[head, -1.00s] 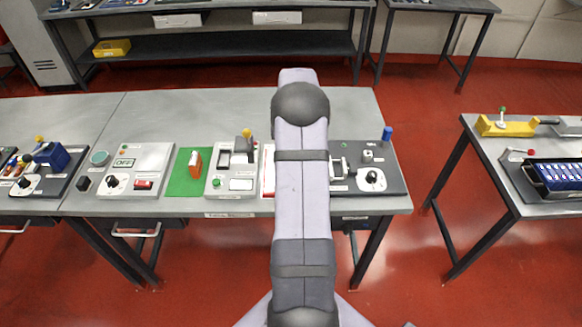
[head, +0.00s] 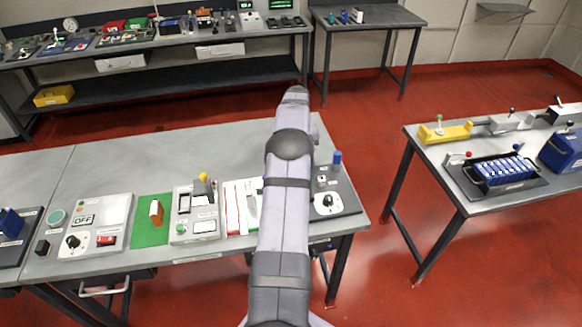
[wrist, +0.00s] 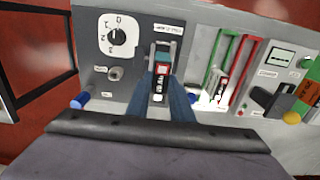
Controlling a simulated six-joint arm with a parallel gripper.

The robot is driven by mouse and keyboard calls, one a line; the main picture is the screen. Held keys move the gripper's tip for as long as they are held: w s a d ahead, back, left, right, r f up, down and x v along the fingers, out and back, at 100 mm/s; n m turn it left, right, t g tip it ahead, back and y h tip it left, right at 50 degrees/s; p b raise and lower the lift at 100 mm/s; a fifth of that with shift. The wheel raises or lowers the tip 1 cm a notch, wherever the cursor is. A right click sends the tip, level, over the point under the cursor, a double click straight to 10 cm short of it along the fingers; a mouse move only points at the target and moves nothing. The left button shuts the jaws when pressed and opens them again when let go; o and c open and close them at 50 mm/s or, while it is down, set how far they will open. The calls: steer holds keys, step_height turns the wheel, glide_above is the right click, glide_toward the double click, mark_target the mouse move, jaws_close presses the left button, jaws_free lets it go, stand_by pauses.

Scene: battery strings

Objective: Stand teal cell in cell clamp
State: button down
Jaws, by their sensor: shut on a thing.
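My gripper (wrist: 164,88) is shut on the teal cell (wrist: 157,87), seen between the two blue-grey fingers in the wrist view. The cell has a dark body with white marks, and teal shows near its far end. Just beyond it is a small device with a white label (wrist: 168,29) on the grey panel, possibly the cell clamp. Whether the cell touches that device, I cannot tell. In the head view my arm hides the gripper, the cell and the clamp.
On the same panel are a dial (wrist: 121,36), a grey knob (wrist: 115,73) and a blue post (wrist: 80,100). Red (wrist: 243,70) and green (wrist: 214,68) rails lie to the right. The bench's back is clear.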

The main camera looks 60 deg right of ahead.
stand_by(0.3)
steer(key=shift+f+b, duration=2.4)
steer(key=shift+f, duration=1.9)
steer(key=shift+f, duration=0.2)
steer(key=c, duration=1.5)
jaws_free()
steer(key=shift+b, duration=0.3)
steer(key=shift+r+b, duration=0.45)
steer(key=shift+r, duration=0.25)
steer(key=shift+r+b, duration=1)
steer(key=shift+r, duration=1.95)
